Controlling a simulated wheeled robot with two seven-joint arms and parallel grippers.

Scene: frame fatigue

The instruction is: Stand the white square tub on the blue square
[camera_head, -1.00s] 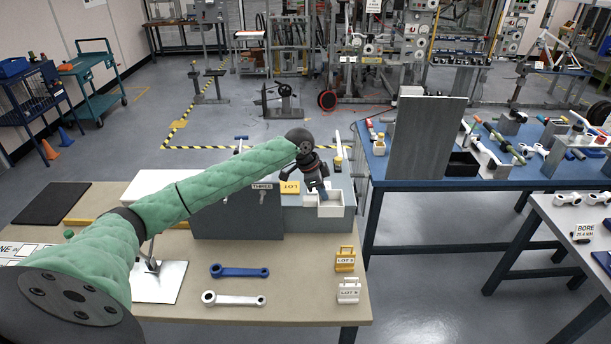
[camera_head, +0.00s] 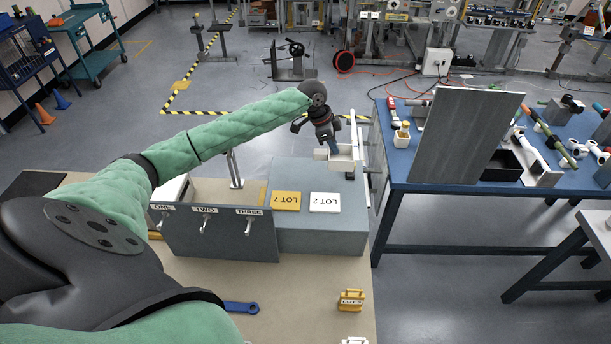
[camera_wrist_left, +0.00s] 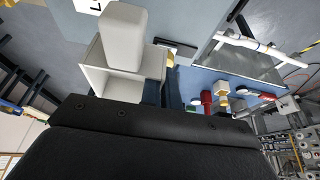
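The white square tub (camera_head: 345,163) is at the far right corner of the grey box top in the head view. My left gripper (camera_head: 334,147) is at its left wall and appears shut on it. In the left wrist view the tub (camera_wrist_left: 96,78) shows its open inside, with a pale rounded finger (camera_wrist_left: 123,40) across it. The tub seems to be held above the box, but the gap beneath is hard to judge. I cannot make out a blue square. My right gripper is not in view.
The grey box (camera_head: 318,232) bears a yellow LOT 7 card (camera_head: 286,201) and a white LOT 2 card (camera_head: 325,202). A panel with switches (camera_head: 215,228) stands left of it. To the right, a blue table (camera_head: 445,178) carries a tall grey board (camera_head: 465,137) and several parts.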

